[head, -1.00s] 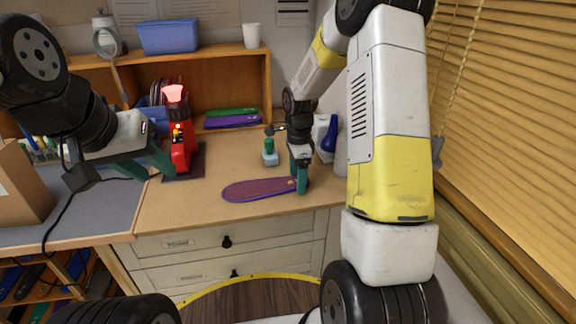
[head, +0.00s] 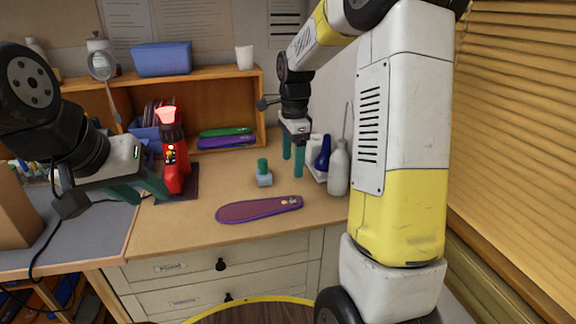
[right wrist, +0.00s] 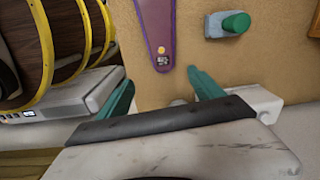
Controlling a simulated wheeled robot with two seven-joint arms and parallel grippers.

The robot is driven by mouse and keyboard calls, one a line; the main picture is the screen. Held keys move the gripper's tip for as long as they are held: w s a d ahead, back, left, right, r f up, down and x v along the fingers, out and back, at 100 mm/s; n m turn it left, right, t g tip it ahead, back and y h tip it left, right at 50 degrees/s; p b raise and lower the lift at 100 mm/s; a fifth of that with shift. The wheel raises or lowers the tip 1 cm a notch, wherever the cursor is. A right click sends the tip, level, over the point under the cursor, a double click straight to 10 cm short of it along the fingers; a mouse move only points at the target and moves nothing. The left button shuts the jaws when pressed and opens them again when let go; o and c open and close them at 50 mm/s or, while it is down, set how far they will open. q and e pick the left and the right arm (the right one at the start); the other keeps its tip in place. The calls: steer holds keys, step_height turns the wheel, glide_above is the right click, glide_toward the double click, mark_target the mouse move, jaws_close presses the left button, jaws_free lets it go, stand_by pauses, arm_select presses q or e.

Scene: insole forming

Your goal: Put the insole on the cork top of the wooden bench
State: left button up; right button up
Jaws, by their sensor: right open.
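The insole (head: 258,209), maroon with a purple rim, lies flat on the cork top (head: 190,225) of the wooden bench, close to its front edge. My right gripper (head: 293,172) is open and empty above the bench, behind the insole's right end. In the right wrist view, my right gripper's teal fingers (right wrist: 163,92) are spread apart, and the narrow end of the insole (right wrist: 160,30) shows beyond them, touching neither. My left gripper (head: 150,197) is at the left, near the red machine, with its teal fingers apart and nothing between them.
A red machine (head: 174,160) stands on a dark plate at the bench's left. A green-topped block (head: 264,174) sits behind the insole. A white bottle (head: 339,168) and a blue bottle (head: 323,155) stand at the right. Green and purple insoles (head: 226,141) lie in the wooden shelf.

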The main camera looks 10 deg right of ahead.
steer(key=s+a+r+n+t+y, duration=0.1)
steer(key=s+r+n+t, duration=0.2)
steer(key=s+r+n, duration=0.2)
steer(key=s+a+r+n+t+y, duration=0.1)
steer(key=s+r+n, duration=0.4)
steer(key=s+n, duration=0.7)
steer(key=s+t, duration=0.1)
steer(key=s, duration=0.5)
steer(key=shift+r+t, duration=0.15)
steer(key=shift+t, duration=0.25)
